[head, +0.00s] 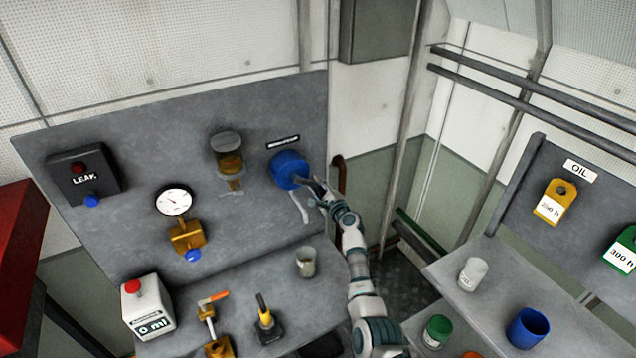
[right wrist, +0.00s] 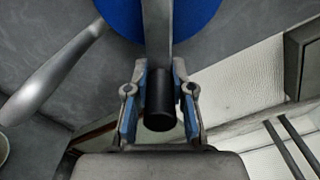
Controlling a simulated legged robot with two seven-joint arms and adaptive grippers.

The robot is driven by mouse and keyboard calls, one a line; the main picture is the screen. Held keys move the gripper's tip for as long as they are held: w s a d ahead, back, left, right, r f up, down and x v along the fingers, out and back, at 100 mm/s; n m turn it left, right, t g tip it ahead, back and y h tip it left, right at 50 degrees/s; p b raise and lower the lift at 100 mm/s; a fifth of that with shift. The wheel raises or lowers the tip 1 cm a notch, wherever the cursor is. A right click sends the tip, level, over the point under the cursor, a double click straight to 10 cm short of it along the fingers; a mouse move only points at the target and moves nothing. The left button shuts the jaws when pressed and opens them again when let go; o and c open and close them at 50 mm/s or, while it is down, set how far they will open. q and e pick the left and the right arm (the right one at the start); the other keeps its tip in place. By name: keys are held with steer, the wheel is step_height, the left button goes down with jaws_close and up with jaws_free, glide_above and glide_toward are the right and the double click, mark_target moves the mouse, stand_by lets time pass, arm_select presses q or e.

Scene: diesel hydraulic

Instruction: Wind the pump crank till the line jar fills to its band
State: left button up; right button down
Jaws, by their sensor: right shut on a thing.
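The blue round pump (head: 288,168) is mounted on the grey upright panel under a small black label. Its grey crank arm (right wrist: 157,35) ends in a black handle (right wrist: 159,100). My right gripper (head: 322,190) is at the pump's right side; in the right wrist view its fingers (right wrist: 160,98) are closed on both sides of the black handle. The line jar (head: 229,155) hangs on the panel left of the pump. It holds amber liquid in its lower part; I cannot make out its band. My left gripper is out of view.
A grey lever or spout (head: 300,207) hangs below the pump. A gauge (head: 173,201) and LEAK box (head: 84,174) are on the left. A glass beaker (head: 306,261) stands on the bench below. The right bench holds a blue cup (head: 527,328) and jars.

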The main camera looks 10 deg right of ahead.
steer(key=shift+a+f+m, duration=0.1)
steer(key=shift+f+m, duration=0.25)
steer(key=shift+m, duration=0.05)
steer(key=shift+s+f, duration=0.1)
steer(key=c, duration=1)
jaws_free()
steer(key=v, duration=1.1)
steer(key=shift+s, duration=0.3)
